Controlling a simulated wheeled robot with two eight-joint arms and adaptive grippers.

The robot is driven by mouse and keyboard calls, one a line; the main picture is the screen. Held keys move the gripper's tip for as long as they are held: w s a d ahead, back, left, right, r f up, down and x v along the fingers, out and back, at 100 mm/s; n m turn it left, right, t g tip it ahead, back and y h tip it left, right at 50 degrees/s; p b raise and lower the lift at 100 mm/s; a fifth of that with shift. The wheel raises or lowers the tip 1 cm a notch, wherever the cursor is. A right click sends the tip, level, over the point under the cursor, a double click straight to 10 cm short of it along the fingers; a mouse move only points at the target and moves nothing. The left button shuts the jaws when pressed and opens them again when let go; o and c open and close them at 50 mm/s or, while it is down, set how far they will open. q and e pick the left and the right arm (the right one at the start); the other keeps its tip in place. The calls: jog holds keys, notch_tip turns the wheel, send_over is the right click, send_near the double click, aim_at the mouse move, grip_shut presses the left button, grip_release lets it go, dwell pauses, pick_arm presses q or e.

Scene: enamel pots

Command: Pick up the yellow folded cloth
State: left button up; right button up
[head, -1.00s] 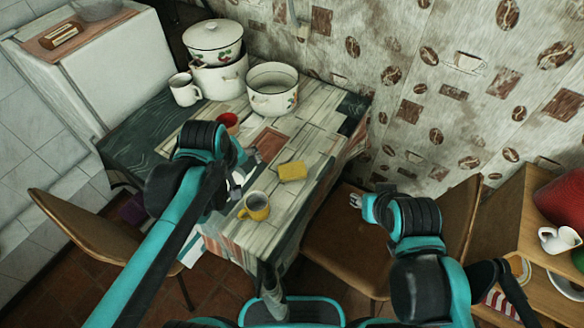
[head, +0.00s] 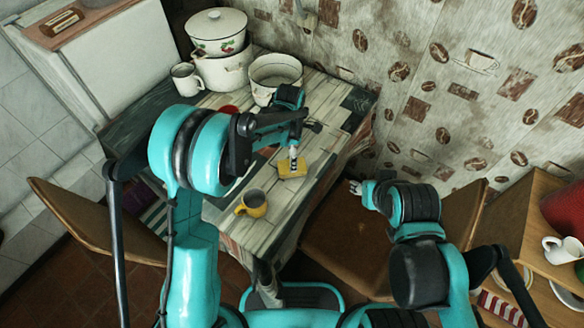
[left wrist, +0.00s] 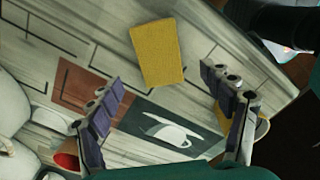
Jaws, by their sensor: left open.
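The yellow folded cloth (head: 292,169) lies flat on the patterned table. In the left wrist view the cloth (left wrist: 158,53) is a yellow rectangle ahead of the fingertips, toward the top. My left gripper (head: 293,157) is above the cloth in the head view and partly covers it. In the left wrist view my left gripper (left wrist: 163,82) is open, its two fingers wide apart and nothing between them. Whether it touches the cloth is not clear. My right gripper (head: 356,187) is off to the right, away from the table; its jaw opening is too small to judge.
A yellow mug (head: 252,203) stands near the cloth at the table's front. A red cup (head: 228,109) is partly hidden by my left arm. A white mug (head: 186,78), a lidded pot (head: 216,35) and an open pot (head: 275,74) stand at the back. A chair (head: 325,225) is at right.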

pick_arm(q)
jog(key=f+b, duration=0.1)
jog(key=f, duration=0.3)
jog(key=f+b, duration=0.1)
jog(key=f, duration=0.1)
jog(key=shift+w+d+b, duration=0.1)
jog(key=shift+d+b, duration=0.2)
jog(key=shift+d, duration=0.05)
jog(key=shift+r, duration=0.15)
jog(key=c, duration=1.2)
jog(key=shift+c, duration=0.2)
notch_tip(320, 180, up, 5)
jog(key=shift+d+f+p, duration=0.1)
jog(key=shift+p, duration=1.15)
jog(key=s+d+r+p, duration=0.3)
jog(key=s+d+r, duration=0.3)
jog(key=d, duration=0.3)
jog(key=shift+s+d+r, duration=0.15)
jog(key=shift+s, duration=0.15)
